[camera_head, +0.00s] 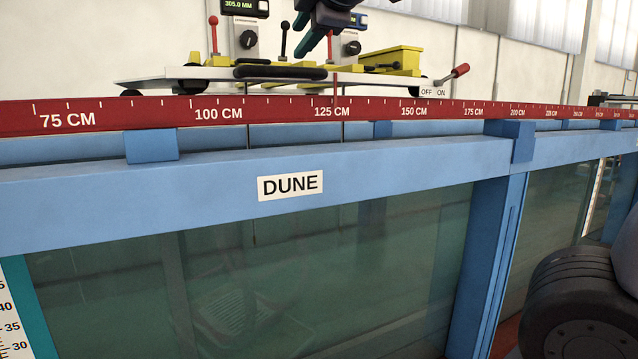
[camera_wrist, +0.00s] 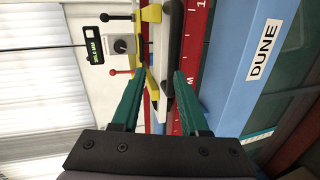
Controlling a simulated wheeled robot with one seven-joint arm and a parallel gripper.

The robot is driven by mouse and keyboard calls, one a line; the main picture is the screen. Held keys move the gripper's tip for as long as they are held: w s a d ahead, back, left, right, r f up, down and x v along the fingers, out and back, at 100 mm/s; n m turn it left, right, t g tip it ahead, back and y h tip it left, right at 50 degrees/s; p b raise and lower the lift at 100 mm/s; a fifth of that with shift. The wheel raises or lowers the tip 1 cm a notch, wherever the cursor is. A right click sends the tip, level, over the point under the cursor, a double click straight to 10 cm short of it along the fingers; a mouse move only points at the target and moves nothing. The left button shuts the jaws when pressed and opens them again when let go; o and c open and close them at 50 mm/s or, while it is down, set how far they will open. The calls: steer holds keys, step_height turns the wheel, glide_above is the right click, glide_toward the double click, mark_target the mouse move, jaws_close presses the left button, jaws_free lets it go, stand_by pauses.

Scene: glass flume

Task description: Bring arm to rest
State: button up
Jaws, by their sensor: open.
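My gripper (camera_wrist: 159,76) is open, with its two green fingers spread apart in the wrist view. The white carriage plate (camera_head: 165,78) sits over the flume's rails and carries a black bar handle (camera_head: 280,72). In the wrist view this handle (camera_wrist: 174,45) appears in line with the gap between the fingers, nearer the right finger. No object is seen held. Most of my arm is out of view.
A red scale rail (camera_head: 270,112) runs along the blue flume frame (camera_head: 400,160), marked with a DUNE label (camera_head: 290,185).

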steer(key=w+d+f+m+g+h, duration=0.25)
steer(key=d+f+m, duration=0.3)
steer(key=d, duration=0.45)
steer(key=w+d+f+m+g+h, duration=0.1)
steer(key=w+d+f+m+h, duration=0.15)
steer(key=d+f+m, duration=0.4)
steer(key=s+d+f+m+g+y, duration=0.1)
steer(key=s+d+f+m+g, duration=0.2)
steer(key=s+d+f+m, duration=0.3)
steer(key=d+m, duration=0.5)
steer(key=m, duration=0.3)
steer(key=shift+s, duration=0.15)
